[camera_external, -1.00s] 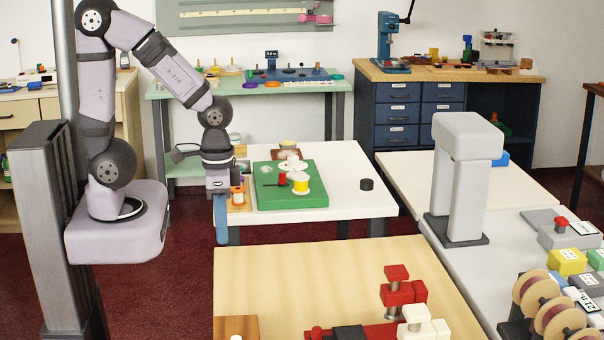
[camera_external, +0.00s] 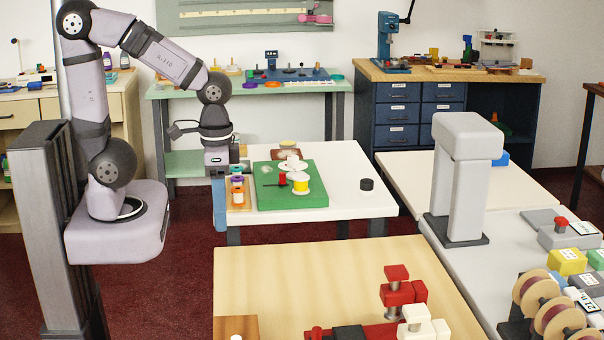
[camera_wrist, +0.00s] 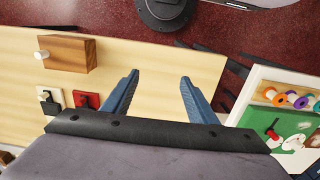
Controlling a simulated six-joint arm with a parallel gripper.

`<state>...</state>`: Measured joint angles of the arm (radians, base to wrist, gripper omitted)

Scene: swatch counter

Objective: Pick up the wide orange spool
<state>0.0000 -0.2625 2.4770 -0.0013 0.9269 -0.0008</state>
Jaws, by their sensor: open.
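An orange spool (camera_external: 237,197) with pale ends stands at the near end of a wooden strip (camera_external: 247,204) on the white table. An orange spool also shows at the right in the wrist view (camera_wrist: 270,93); I cannot tell its width against the others. My gripper (camera_external: 219,210) hangs pointing down, just left of the strip and apart from the spool. In the wrist view my two blue fingers (camera_wrist: 159,77) are spread with nothing between them.
A purple spool (camera_external: 237,180) stands close behind the orange one. A pale wooden table (camera_external: 280,275) is nearer.

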